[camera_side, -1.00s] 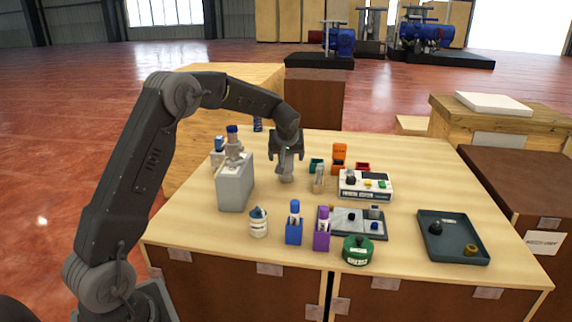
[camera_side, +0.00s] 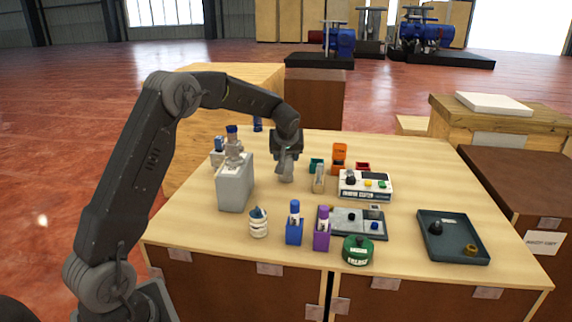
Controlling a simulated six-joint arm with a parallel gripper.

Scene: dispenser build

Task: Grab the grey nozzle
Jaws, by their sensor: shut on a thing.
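My gripper (camera_side: 286,165) points down over the back middle of the wooden table. Its jaws are shut on a small grey piece, which looks like the grey nozzle (camera_side: 287,177). The fingers hide most of the piece, so its full shape cannot be told. The piece is low, at or near the table top; I cannot tell if it touches the wood.
A white device (camera_side: 366,186) and a dark tray (camera_side: 453,238) lie further right.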

